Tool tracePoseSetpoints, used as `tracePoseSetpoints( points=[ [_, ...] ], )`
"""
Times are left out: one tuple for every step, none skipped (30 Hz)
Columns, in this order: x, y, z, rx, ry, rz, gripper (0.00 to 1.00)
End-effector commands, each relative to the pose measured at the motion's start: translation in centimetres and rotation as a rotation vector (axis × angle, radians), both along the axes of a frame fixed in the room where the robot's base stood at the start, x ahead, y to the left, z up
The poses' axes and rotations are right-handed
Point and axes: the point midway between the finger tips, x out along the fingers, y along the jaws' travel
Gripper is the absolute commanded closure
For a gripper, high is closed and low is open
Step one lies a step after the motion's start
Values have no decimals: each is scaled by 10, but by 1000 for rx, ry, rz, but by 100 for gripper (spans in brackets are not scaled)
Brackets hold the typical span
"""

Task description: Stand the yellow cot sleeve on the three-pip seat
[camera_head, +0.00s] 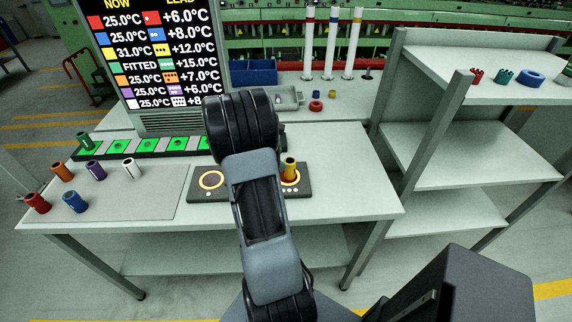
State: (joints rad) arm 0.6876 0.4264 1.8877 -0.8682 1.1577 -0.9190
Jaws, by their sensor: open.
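The yellow cot sleeve (290,167) stands upright at the right-hand seat (289,180) of a dark block on the table. Pale pips show below that seat; they look like three but are small. The left seat (211,180) has an orange ring, is empty, and has a pip mark below it. My arm covers the middle of the block. My gripper is hidden behind my own arm links, so its fingers and their distance from the sleeve cannot be seen.
A grey mat (150,204) at left holds several coloured sleeves. A row of green pads (148,146) with one green sleeve (86,141) lies behind it. A screen (155,60), white posts (331,45) and a blue bin (253,72) stand behind. A shelf (450,160) is at right.

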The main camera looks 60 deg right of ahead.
Motion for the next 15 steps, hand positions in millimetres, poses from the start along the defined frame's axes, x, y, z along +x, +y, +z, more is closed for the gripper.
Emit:
tracePoseSetpoints(
  points=[
    [7, 5, 7, -2, -4, 3, 31],
    [9, 7, 11, -3, -3, 3, 31],
    [13, 11, 16, -2, -3, 2, 31],
    [16, 13, 19, -2, -3, 2, 31],
    [18, 15, 23, -2, -3, 2, 31],
    [21, 18, 27, -2, -1, 2, 31],
    [23, 20, 30, -1, -2, 4, 31],
    [25, 22, 33, 0, -2, 3, 31],
    [28, 24, 36, 0, -2, 1, 31],
    [29, 26, 38, -1, -2, 1, 31],
    [30, 27, 40, 0, -2, 0, 31],
    [32, 28, 42, -1, 0, 1, 31],
    [33, 29, 43, -1, 0, 1, 31],
    [34, 30, 45, -1, 0, 1, 31],
    [34, 31, 46, -1, 0, 1, 31]
  ],
)
